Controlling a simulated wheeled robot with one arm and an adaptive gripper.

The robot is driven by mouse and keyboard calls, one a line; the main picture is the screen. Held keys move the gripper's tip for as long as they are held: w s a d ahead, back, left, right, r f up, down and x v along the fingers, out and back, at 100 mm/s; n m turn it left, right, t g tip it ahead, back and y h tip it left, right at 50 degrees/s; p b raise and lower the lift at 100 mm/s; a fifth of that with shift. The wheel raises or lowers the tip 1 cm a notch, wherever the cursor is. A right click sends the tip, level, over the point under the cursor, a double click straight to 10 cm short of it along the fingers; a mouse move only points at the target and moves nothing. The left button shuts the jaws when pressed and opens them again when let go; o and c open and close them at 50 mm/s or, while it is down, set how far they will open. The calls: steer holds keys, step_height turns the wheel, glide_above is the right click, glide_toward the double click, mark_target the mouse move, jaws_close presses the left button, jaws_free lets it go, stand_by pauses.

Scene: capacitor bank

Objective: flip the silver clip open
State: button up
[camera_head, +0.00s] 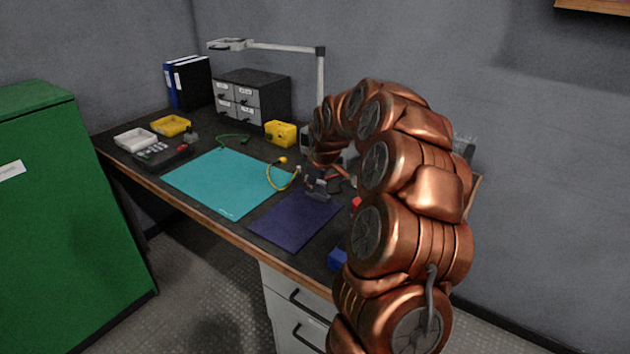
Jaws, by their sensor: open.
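My copper-coloured arm arches over the right side of the workbench. My gripper (314,181), small and dark below the arm's end, points down near the back edge of the dark blue mat (291,221). It is open. A small grey, silvery piece (319,195) shows right at the fingertips and may be the silver clip. I cannot tell whether the fingers touch it or how its lever stands. My arm hides the bench behind it.
A teal mat (226,182) covers the bench's middle, with a yellow cable (283,187) at its right edge. A yellow box (281,133), a drawer cabinet (252,95) and a lamp arm (285,47) stand behind. A blue block (338,259) lies near the front edge.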

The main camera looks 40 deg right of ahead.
jaws_close()
steer(key=shift+w+d+r+y+p, duration=0.1)
steer(key=shift+d+r+y+p, duration=0.2)
steer(key=shift+p, duration=0.5)
steer(key=shift+w+d+g+y+p, duration=0.2)
steer(key=shift+g+y+p, duration=0.2)
steer(key=shift+y+p, duration=0.35)
steer(key=shift+d+f+m+g+y+p, duration=0.2)
steer(key=shift+d+m+g+y+p, duration=0.15)
steer(key=shift+y+p, duration=0.4)
steer(key=shift+w+d, duration=0.1)
steer(key=shift+d, duration=0.05)
steer(key=shift+d+y, duration=0.15)
steer(key=shift+y, duration=0.35)
steer(key=shift+f+m+g+y+p, duration=0.1)
steer(key=shift+m+g+y+p, duration=0.15)
steer(key=shift+y+p, duration=0.05)
jaws_free()
